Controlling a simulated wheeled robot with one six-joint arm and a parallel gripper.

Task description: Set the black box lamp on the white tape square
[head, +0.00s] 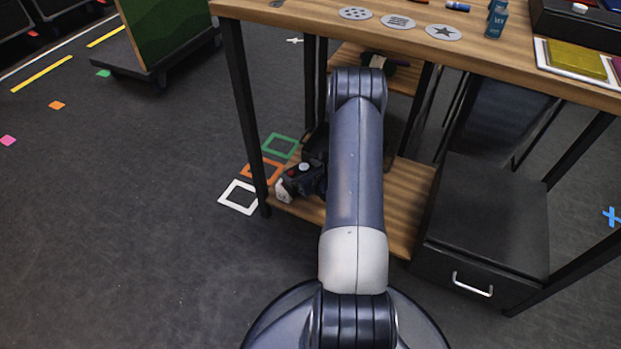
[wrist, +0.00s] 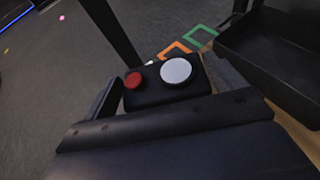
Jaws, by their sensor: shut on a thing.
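The black box lamp (head: 292,174) has a white dome and a red button on top. In the wrist view the lamp (wrist: 160,99) sits between the fingers of my gripper (wrist: 165,92), which is shut on it. In the head view my gripper (head: 301,181) holds it at the left end of the desk's low wooden shelf, beside the front left leg. The white tape square (head: 226,191) lies on the floor to the left, just outside that leg, and looks empty. My arm hides part of the shelf.
Orange (head: 247,170) and green (head: 268,145) tape squares lie behind the white one. The black desk leg (head: 246,110) stands between the shelf and the squares. A dark open bin (wrist: 262,60) is close on the right in the wrist view.

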